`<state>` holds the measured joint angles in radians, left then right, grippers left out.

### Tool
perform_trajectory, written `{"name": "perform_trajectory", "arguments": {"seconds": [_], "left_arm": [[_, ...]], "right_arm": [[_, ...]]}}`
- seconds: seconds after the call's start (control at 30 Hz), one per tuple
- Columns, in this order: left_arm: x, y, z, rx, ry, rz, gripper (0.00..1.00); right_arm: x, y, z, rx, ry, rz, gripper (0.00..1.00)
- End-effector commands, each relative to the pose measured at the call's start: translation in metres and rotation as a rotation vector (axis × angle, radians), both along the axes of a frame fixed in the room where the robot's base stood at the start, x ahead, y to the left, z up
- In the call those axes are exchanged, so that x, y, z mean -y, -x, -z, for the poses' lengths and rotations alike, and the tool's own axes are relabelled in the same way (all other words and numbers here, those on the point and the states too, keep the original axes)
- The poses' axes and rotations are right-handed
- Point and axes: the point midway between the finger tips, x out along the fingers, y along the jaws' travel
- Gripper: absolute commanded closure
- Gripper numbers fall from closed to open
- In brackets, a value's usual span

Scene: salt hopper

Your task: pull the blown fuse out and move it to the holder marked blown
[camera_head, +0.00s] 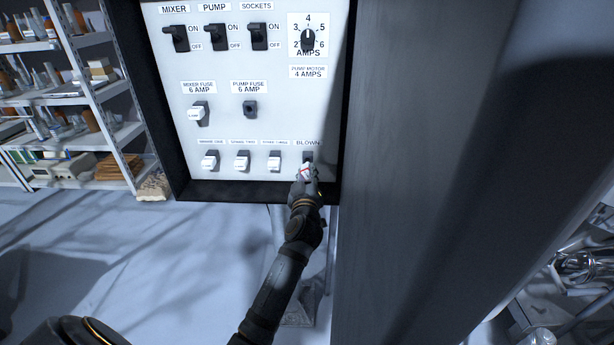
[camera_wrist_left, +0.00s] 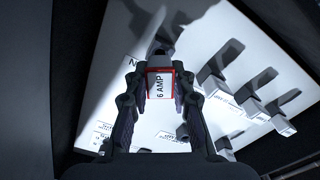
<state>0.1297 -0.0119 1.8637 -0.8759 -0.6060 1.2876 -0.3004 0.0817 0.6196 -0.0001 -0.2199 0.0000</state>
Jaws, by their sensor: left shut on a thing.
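My left gripper (camera_head: 305,177) is at the holder marked BLOWN (camera_head: 308,156), at the lower right of the white panel. It is shut on a white fuse with red marks (camera_head: 306,171). In the left wrist view the fuse (camera_wrist_left: 160,85) sits between the two fingers (camera_wrist_left: 160,95), reading 6 AMP with a red border. The fuse is at the dark holder; I cannot tell whether it is seated or just in front. The pump fuse holder (camera_head: 250,109) shows dark and empty. My right gripper is not in view.
A white mixer fuse (camera_head: 196,113) and a row of spare fuses (camera_head: 242,162) are left of my gripper. Switches (camera_head: 220,38) and an amps dial (camera_head: 308,40) are above. A grey cabinet side (camera_head: 420,170) stands right of the panel. Shelves (camera_head: 90,75) stand at the left.

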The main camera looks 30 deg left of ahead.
Motion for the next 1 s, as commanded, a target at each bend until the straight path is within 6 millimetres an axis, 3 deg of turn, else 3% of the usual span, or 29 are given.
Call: {"name": "perform_trajectory", "arguments": {"seconds": [1.0], "left_arm": [[-0.0005, -0.0008, 0.0001, 0.000, 0.001, 0.000, 1.00]], "right_arm": [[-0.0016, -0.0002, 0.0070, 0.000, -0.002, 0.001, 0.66]]}}
